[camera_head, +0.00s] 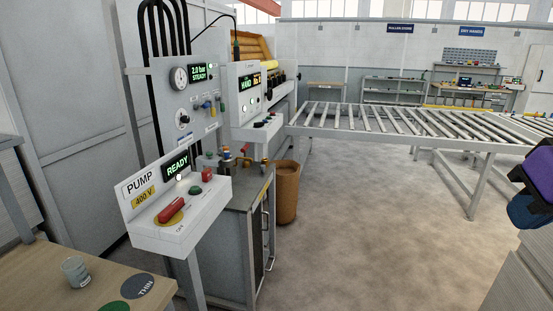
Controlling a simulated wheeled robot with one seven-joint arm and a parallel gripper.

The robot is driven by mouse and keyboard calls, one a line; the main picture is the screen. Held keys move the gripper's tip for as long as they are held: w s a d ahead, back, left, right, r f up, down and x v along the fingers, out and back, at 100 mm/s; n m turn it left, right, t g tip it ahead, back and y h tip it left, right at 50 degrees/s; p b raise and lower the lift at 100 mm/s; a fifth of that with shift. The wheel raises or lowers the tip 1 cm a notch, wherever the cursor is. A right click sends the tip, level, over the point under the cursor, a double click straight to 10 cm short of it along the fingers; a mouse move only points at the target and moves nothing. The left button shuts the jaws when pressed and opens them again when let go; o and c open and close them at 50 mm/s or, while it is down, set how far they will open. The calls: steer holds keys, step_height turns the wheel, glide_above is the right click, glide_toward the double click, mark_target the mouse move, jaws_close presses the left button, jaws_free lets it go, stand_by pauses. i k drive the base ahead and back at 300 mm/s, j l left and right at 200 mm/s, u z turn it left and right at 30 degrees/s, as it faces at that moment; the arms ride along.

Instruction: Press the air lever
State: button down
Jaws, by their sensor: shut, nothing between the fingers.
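No label in the camera_head view lets me read which control is the air lever. A red lever handle (172,209) lies over a yellow round plate on the white pump box (205,207), marked PUMP, 400 V. A green button (195,190) and a red control (207,174) sit behind it. Small red and brass fittings (241,155) stand on the grey cabinet behind. The panel (165,98) above has a gauge (180,78) and a display (203,73) reading 2.0 bar STEADY. My gripper is not seen; nothing visible touches these controls.
A wooden table (60,275) with a small cup (76,270) is at front left. A grey cabinet (230,235) stands behind the pump box, with a brown bin (286,192) beside it. A roller conveyor (400,122) runs across the back. The middle floor is clear.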

mark_target(198, 107)
steer(key=i+l+u, duration=0.15)
steer(key=i, duration=0.4)
steer(key=i+l+u, duration=0.15)
steer(key=i, duration=0.45)
steer(key=i+l+u, duration=0.15)
steer(key=i, duration=0.4)
steer(key=i+l+u, duration=0.1)
steer(key=i+u, duration=0.25)
steer(key=i+l+u, duration=0.65)
steer(key=i+j, duration=0.05)
steer(key=i, duration=0.05)
